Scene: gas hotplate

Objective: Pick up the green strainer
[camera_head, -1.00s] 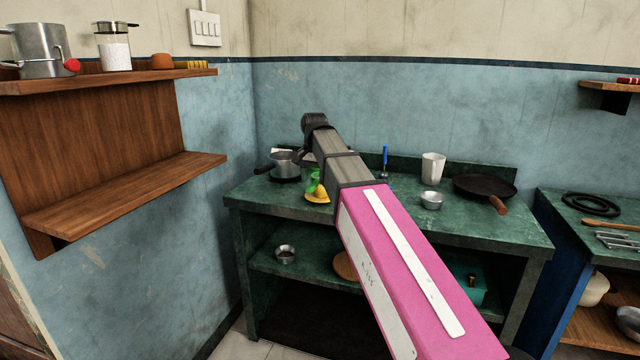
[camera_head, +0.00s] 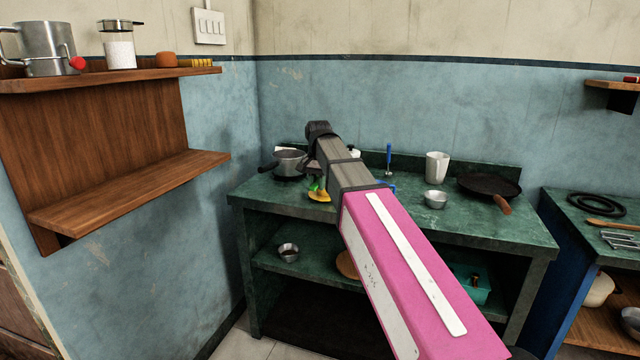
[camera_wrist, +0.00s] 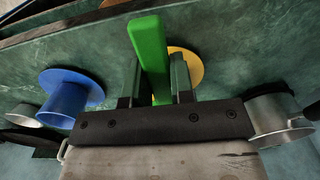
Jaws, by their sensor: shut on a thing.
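The green strainer (camera_wrist: 149,52) shows in the wrist view as a long green bar standing up between my two fingers. My gripper (camera_wrist: 157,82) is shut on it. In the head view, a small part of the green strainer (camera_head: 315,184) shows beside my arm, above the green counter (camera_head: 475,231). My arm hides most of the strainer and the fingers there. I cannot tell whether the strainer touches the counter.
A yellow disc-shaped thing (camera_wrist: 187,67) lies just behind the strainer. A blue flanged thing (camera_wrist: 68,97) is to the left, a metal pot (camera_wrist: 277,117) to the right. A white jug (camera_head: 437,167), metal bowl (camera_head: 435,200) and frying pan (camera_head: 488,187) stand along the counter.

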